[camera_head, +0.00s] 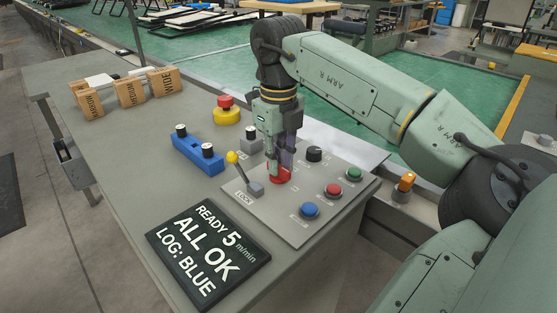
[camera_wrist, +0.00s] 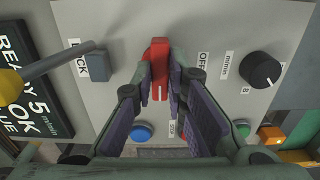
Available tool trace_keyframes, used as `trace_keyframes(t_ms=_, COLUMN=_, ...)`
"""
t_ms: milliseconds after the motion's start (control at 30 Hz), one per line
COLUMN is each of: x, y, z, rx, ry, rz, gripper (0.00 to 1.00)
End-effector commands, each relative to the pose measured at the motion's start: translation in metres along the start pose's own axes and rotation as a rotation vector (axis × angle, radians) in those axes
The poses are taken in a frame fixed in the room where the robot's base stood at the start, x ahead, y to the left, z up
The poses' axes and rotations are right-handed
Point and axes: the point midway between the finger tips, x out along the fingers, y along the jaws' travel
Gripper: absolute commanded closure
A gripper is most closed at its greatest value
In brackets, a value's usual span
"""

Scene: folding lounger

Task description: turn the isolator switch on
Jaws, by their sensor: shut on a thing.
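The isolator switch is a red handle (camera_wrist: 158,52) on the grey control panel (camera_wrist: 205,18). Its red base (camera_head: 283,176) shows in the head view below my fingers. My gripper (camera_wrist: 159,78) points down at the panel, with its fingertips closed on either side of the red handle. My gripper (camera_head: 278,166) hides much of the switch in the head view. In the wrist view the handle runs roughly up and down the picture. A label reading OFF (camera_wrist: 203,60) is to its right.
A lever with a yellow knob (camera_head: 232,157) stands close left of my gripper. A black dial (camera_head: 314,154) and blue (camera_head: 310,209), red (camera_head: 333,190) and green (camera_head: 354,173) buttons are to the right. A display (camera_head: 208,255) reads ALL OK. An emergency button (camera_head: 226,111) is behind.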

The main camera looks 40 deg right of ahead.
Motion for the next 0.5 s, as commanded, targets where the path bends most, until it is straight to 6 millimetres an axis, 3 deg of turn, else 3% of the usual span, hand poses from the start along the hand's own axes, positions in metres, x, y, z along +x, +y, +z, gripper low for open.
trace_keyframes(t_ms=333, x=0.0011, y=-0.0002, z=-0.0014, rx=0.005, ry=0.005, rz=0.002, gripper=1.0)
trace_keyframes(t_ms=367, x=0.0011, y=-0.0002, z=-0.0014, rx=0.005, ry=0.005, rz=0.002, gripper=0.85)
trace_keyframes(t_ms=500, x=0.0008, y=-0.0001, z=-0.001, rx=0.004, ry=0.004, rz=0.001, gripper=0.76)
